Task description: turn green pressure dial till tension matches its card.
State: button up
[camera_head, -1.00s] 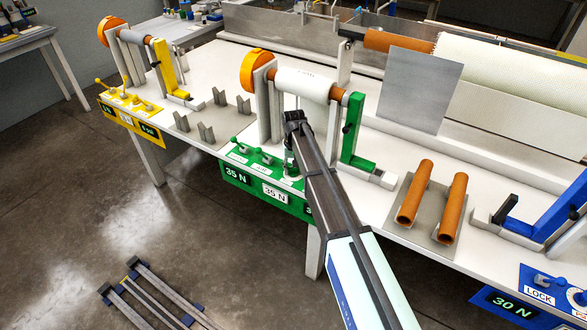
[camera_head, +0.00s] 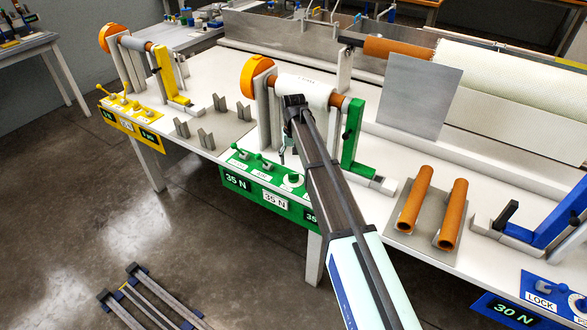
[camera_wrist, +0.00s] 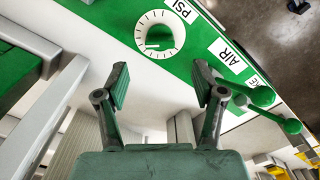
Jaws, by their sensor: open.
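The green pressure dial (camera_wrist: 160,33) shows in the wrist view as a white, tick-marked disc with a green knob, beside the PSI label. In the head view the dial (camera_head: 293,180) sits on the green panel (camera_head: 252,190), partly behind my arm. My gripper (camera_wrist: 160,85) is open and empty, apart from the dial, which lies beyond the fingertips. The left green display (camera_head: 237,179) reads 35 N. The white card (camera_head: 275,199) reads 35 N. A third display (camera_head: 310,217) shows 35, partly covered by my arm.
Green-knobbed levers (camera_head: 250,161) stand left of the dial, one near the right finger in the wrist view (camera_wrist: 262,96). A white roll (camera_head: 303,85) and green bracket (camera_head: 353,132) stand behind. Orange tubes (camera_head: 433,205) lie to the right.

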jog(key=shift+r, duration=1.9)
